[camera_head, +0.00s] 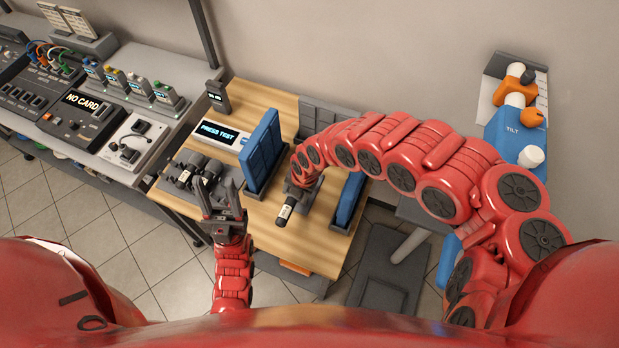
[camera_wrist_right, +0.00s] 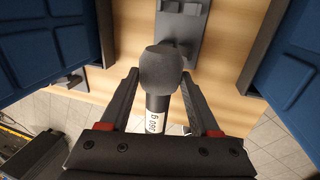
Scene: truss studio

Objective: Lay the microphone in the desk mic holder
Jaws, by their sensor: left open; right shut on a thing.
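The microphone (camera_head: 285,211) is dark with a white label and shows below my right gripper (camera_head: 299,184) over the wooden desk. In the right wrist view, its rounded dark grey head (camera_wrist_right: 160,68) sits between the fingers of my right gripper (camera_wrist_right: 162,92), which is shut on it. The grey base plate (camera_wrist_right: 185,42) with raised blocks behind the head looks like the desk mic holder. The microphone appears apart from it, but the gap is hard to judge. My left gripper (camera_head: 222,203) is open and empty, near the desk's left front edge.
Blue padded panels (camera_head: 263,150) stand on both sides of my right gripper. A "PRESS TEST" display (camera_head: 217,132) and dark grey equipment (camera_head: 192,170) occupy the desk's left part. Bare wood shows between the equipment and the panels. A blue TILT stand (camera_head: 512,130) is at right.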

